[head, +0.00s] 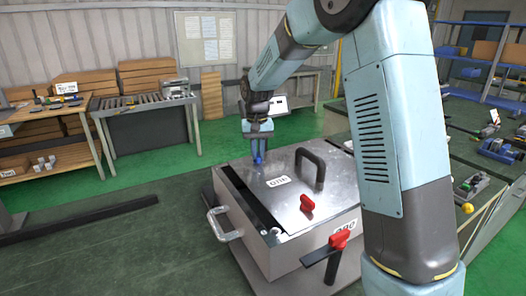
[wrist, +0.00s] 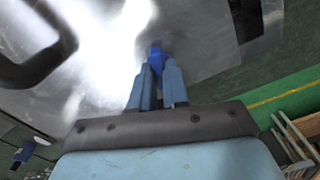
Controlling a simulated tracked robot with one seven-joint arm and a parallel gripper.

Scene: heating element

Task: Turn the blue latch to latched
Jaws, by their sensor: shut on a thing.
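The blue latch (head: 258,159) is a small blue handle on the metal lid of a box, near the lid's far left corner. It also shows in the wrist view (wrist: 156,57), between the tips of my fingers. My gripper (head: 257,146) reaches down from above and is shut on the blue latch. In the wrist view my two light-blue fingers (wrist: 158,85) stand close together with the latch between them. Most of the latch is hidden by the fingers, so its exact angle cannot be told.
The metal lid (head: 262,198) carries a dark arched handle (head: 311,166) and a red latch (head: 307,203). Another red handle (head: 340,238) is on the box's front. A side handle (head: 220,224) sticks out left. Benches stand behind; green floor (head: 165,170) is open at the left.

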